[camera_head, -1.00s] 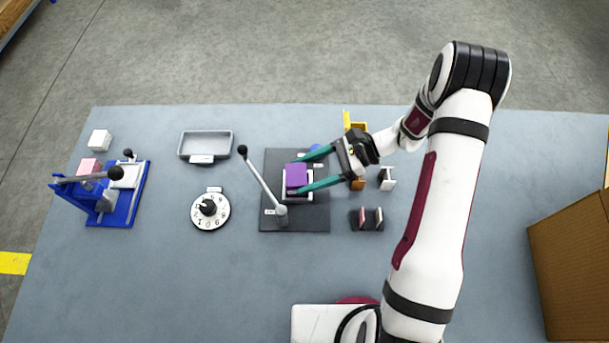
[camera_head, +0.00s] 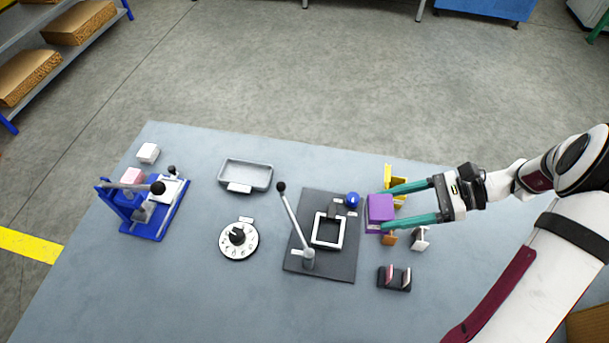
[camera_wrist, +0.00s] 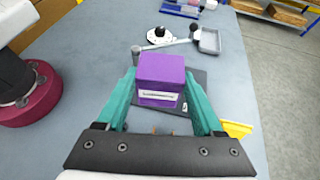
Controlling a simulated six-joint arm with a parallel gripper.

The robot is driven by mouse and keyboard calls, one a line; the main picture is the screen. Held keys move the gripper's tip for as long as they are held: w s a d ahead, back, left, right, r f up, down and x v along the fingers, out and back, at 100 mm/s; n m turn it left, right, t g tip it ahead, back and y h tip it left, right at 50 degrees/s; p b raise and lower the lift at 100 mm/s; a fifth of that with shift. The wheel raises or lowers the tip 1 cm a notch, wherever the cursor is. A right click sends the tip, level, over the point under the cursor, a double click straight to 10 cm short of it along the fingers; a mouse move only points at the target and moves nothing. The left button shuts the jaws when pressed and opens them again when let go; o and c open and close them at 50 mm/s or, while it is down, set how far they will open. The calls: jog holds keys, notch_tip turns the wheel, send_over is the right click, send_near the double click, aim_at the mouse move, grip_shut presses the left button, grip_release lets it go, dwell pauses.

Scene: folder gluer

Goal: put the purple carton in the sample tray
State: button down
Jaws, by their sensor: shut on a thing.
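The purple carton (camera_head: 379,211) is a small box with a pale strip on one side. My gripper (camera_head: 405,206), with green fingers, is shut on it and holds it to the right of the black plate, seemingly above the table. In the wrist view the purple carton (camera_wrist: 160,80) sits between the two fingers of my gripper (camera_wrist: 160,92). The grey tray (camera_head: 246,175), shallow and empty with a white label at its front, is at the back left of the table. It also shows in the wrist view (camera_wrist: 209,41). I take it for the sample tray.
The black plate (camera_head: 343,266) bears an empty white square frame (camera_head: 328,231), a lever (camera_head: 294,216) and a blue knob (camera_head: 352,199). A numbered dial (camera_head: 239,241) and a blue press (camera_head: 150,207) stand left. Yellow parts (camera_head: 394,180) and a black holder (camera_head: 394,278) stand right.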

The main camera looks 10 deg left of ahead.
jog(key=w+a, duration=0.9)
jog(key=a, duration=0.1)
jog(key=m+t, duration=0.2)
send_over(255, 177)
jog(key=shift+y, duration=0.3)
notch_tip(255, 177, down, 7)
jog(key=shift+d+r, duration=0.1)
notch_tip(255, 177, down, 3)
jog(key=shift+f, duration=0.45)
grip_release()
jog(key=shift+f, duration=0.15)
